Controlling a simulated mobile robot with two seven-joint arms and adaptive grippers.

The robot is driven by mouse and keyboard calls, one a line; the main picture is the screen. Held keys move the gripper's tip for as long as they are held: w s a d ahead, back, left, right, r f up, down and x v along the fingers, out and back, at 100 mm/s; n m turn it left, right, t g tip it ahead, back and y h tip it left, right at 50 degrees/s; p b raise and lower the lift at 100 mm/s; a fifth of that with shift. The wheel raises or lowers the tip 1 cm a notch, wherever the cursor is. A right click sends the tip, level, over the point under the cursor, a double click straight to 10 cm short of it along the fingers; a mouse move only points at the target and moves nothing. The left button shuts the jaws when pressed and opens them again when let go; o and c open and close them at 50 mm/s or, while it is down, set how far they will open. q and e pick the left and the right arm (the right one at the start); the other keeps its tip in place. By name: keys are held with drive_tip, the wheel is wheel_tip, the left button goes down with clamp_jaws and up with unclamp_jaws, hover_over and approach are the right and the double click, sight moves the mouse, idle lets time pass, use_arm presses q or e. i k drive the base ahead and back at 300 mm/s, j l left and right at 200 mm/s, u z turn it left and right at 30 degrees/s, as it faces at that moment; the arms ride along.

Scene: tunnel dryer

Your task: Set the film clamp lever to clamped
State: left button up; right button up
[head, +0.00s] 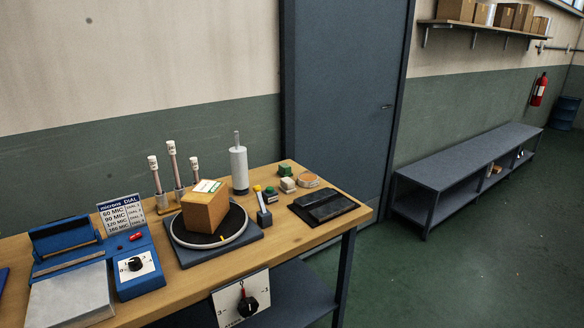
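A blue benchtop device (140,284) stands at the left of the wooden table, with a pale metal plate (72,298) and a raised blue bar (62,236) behind it. A small red piece (135,237) lies on the blue top; I cannot tell whether it is the film clamp lever or how it is set. A black knob (135,264) sits on the device's white dial face. No clamp label is readable. Neither of my grippers is in view.
A round turntable (252,231) carries a brown box (205,206). A sign (122,214) lists micron settings. A white panel with a dial (242,300) hangs at the table's front edge. Several small items and a black pad (324,206) stand right. The floor (470,270) on the right is clear.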

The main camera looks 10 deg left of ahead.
sight(257, 189)
drive_tip(key=i+j+u, duration=0.3)
drive_tip(key=i+u, duration=0.1)
drive_tip(key=u, duration=0.3)
